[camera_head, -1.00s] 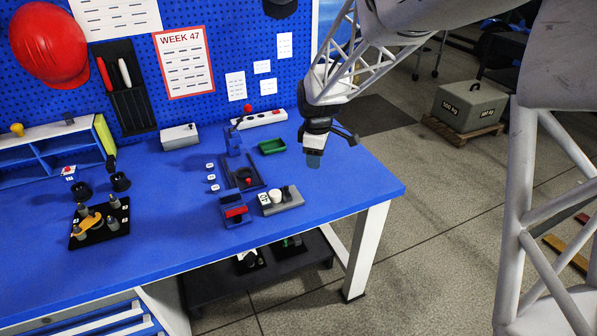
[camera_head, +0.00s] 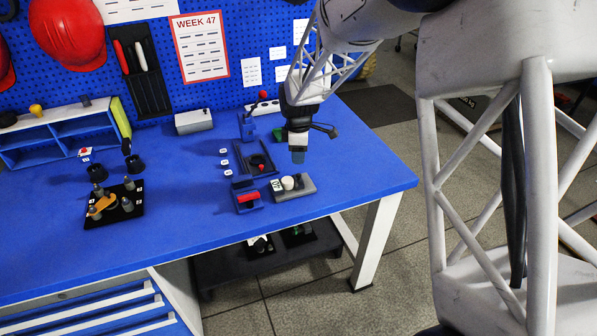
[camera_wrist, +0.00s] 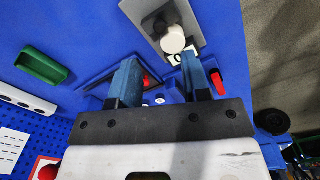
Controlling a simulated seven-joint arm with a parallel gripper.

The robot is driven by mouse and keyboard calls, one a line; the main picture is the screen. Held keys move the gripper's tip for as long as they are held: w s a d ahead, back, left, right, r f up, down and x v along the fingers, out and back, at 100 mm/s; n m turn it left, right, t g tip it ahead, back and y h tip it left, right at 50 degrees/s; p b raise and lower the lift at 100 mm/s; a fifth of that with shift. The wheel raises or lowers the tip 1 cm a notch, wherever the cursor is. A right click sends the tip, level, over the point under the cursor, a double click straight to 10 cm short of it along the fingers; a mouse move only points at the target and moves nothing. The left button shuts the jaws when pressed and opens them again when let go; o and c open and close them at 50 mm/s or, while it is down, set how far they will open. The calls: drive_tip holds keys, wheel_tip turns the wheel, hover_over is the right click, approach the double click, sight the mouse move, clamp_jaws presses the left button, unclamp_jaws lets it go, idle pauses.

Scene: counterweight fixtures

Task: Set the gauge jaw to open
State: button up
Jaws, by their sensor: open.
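My gripper (camera_head: 298,157) is open and empty above the table, just behind the grey block in the head view. Its two blue fingers also show apart in the wrist view (camera_wrist: 160,78). The grey block (camera_head: 306,189) carries a white cylinder (camera_head: 288,183) and a small white label marked 0 in the wrist view (camera_wrist: 175,58). Left of it sits a small blue fixture (camera_head: 246,208) with a red bar (camera_head: 248,197). Behind is a dark-based blue fixture (camera_head: 246,161) with a red knob (camera_head: 262,167). I cannot tell which one is the gauge jaw; fingers partly hide the fixtures in the wrist view.
A green tray (camera_wrist: 42,66) lies behind the fixtures. A black board with pegs and a yellow part (camera_head: 113,208) stands at the left, near a blue shelf (camera_head: 65,133).

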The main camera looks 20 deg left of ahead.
sight(298, 174)
drive_tip(key=shift+f, duration=3.85)
clamp_jaws()
